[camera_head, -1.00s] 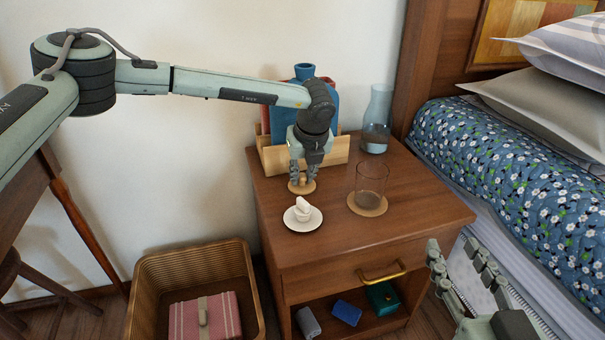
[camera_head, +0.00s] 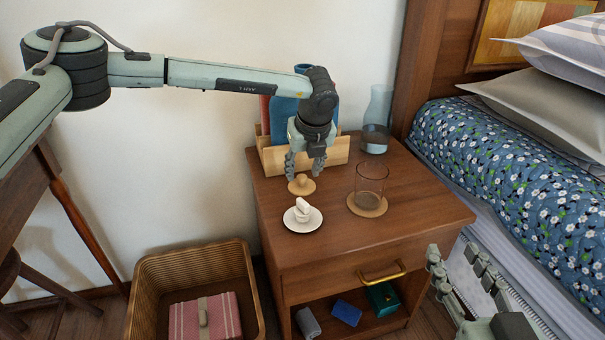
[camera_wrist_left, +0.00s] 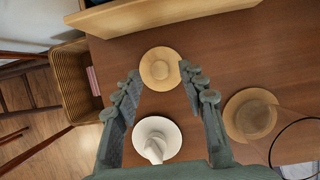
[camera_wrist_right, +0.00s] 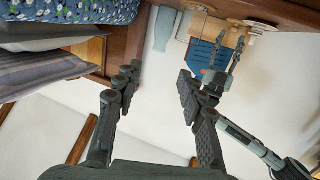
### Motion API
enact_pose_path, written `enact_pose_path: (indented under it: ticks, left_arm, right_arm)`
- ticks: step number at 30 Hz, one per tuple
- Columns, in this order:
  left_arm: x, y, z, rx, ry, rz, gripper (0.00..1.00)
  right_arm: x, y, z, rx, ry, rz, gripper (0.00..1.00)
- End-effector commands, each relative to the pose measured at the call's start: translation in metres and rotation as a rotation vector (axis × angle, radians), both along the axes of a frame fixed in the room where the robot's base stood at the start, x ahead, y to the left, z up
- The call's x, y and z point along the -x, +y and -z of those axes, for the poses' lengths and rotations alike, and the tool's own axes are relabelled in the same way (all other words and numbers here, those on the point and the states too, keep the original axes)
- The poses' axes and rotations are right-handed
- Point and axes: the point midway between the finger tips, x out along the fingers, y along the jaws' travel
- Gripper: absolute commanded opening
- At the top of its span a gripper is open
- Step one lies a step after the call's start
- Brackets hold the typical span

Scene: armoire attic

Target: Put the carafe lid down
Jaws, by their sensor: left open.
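The carafe lid (camera_head: 301,186) is a round, light wooden disc with a knob on top. It lies flat on the nightstand, knob up, in front of the wooden holder. It also shows in the left wrist view (camera_wrist_left: 160,68), just beyond the fingertips. My left gripper (camera_head: 305,168) is open and empty just above the lid, with its fingers spread apart; it also shows in the left wrist view (camera_wrist_left: 162,82). The bluish glass carafe (camera_head: 376,122) stands at the back right of the nightstand. My right gripper (camera_wrist_right: 156,82) is open and empty, low at the nightstand's right.
On the nightstand (camera_head: 340,238), a white saucer (camera_head: 303,226) with a small white piece lies in front of the lid. A clear glass (camera_head: 371,184) stands on a round coaster to the right. The holder (camera_head: 275,158) with blue and red items is behind. A wicker basket (camera_head: 150,265) stands lower left.

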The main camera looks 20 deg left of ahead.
Motion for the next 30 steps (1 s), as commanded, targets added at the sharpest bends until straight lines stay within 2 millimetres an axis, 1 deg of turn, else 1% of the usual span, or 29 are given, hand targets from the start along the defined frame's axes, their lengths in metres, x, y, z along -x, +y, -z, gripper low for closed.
enact_pose_path:
  ticks: [1, 6, 9, 12, 15, 18, 30]
  left_arm:
    - [0.003, -0.003, -0.013, 0.003, -0.003, 0.002, 0.41]
    - [0.016, -0.011, -0.047, 0.002, -0.002, 0.001, 0.41]
    - [0.022, -0.015, -0.064, 0.001, -0.002, 0.001, 0.41]
    - [0.026, -0.018, -0.076, 0.002, -0.001, 0.001, 0.41]
    - [0.029, -0.02, -0.084, 0.001, 0.001, -0.001, 0.41]
    - [0.03, -0.02, -0.087, 0.001, 0.0, 0.0, 0.41]
    - [0.03, -0.021, -0.087, 0.001, 0.001, 0.0, 0.41]
  right_arm:
    - [0.0, -0.001, 0.001, 0.004, 0.01, 0.001, 0.4]
    - [0.0, -0.003, 0.008, 0.019, 0.041, 0.006, 0.4]
    - [0.0, -0.005, 0.011, 0.026, 0.053, 0.009, 0.4]
    - [0.001, -0.007, 0.014, 0.032, 0.066, 0.012, 0.4]
    - [0.001, -0.008, 0.015, 0.034, 0.071, 0.014, 0.4]
    - [0.002, -0.009, 0.017, 0.037, 0.075, 0.016, 0.4]
    - [0.001, -0.008, 0.019, 0.038, 0.077, 0.013, 0.4]
